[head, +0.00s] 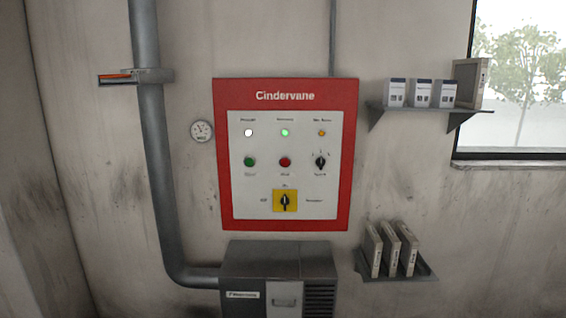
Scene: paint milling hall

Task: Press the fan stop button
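A red-framed control panel (220,150) marked "Cindervane" is mounted on the wall in the middle of the head view. On its white face, a red push button (285,162) sits in the middle row, between a green push button (250,162) on its left and a black selector knob (320,162) on its right. The small labels under them are too blurred to read surely. Above are white, green and amber lamps. Below is a black rotary switch on a yellow plate (278,207). Nothing covers the panel. My gripper is not in view.
A grey machine box (276,262) stands below the panel. A grey pipe (152,140) with an orange-handled lever (116,76) runs down the left. A gauge (201,131) is beside the panel. Shelves (410,108) (405,277) with boxes and upright panels are at the right.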

